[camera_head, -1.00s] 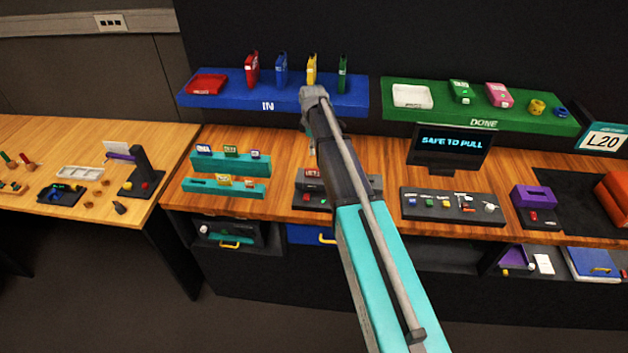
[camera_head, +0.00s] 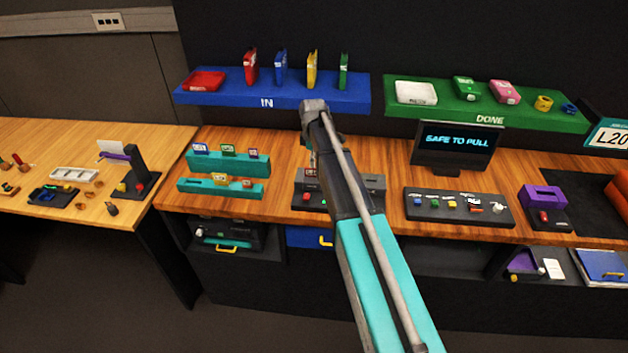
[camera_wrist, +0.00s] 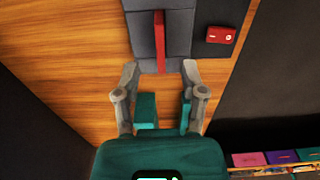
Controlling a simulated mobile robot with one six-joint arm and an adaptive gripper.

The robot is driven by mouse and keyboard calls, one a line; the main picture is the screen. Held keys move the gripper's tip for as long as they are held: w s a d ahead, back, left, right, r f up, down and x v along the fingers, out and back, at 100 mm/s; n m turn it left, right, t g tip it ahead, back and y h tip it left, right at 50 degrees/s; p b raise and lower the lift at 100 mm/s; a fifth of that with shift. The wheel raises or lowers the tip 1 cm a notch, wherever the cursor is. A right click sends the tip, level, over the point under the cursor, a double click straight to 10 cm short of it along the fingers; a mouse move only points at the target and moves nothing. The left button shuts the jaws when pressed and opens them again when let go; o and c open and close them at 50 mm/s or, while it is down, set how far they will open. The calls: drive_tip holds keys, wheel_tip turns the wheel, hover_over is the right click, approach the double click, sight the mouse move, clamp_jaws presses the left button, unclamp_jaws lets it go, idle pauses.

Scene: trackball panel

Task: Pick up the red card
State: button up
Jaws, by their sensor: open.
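In the wrist view the red card (camera_wrist: 159,40) shows as a narrow red strip, seen edge-on, in the dark grey holder (camera_wrist: 143,30). My gripper (camera_wrist: 160,72) is open, and the near end of the strip lies between its fingertips in the picture. I cannot tell whether they touch it. In the head view the holder (camera_head: 372,187) stands on the wooden bench, partly hidden behind my arm. A small red part shows there at the arm's left edge. My fingers are mostly hidden in that view.
A red switch (camera_wrist: 221,35) sits beside the holder. A screen (camera_head: 456,142) behind reads "SAFE TO PULL". Teal racks (camera_head: 222,188) stand to the left and a dark tool panel (camera_head: 458,206) to the right. The blue IN shelf (camera_head: 222,98) is above.

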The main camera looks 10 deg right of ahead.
sight(313, 170)
idle(0.4)
drive_tip(key=shift+f+b, duration=2.6)
drive_tip(key=shift+f, duration=0.05)
clamp_jaws()
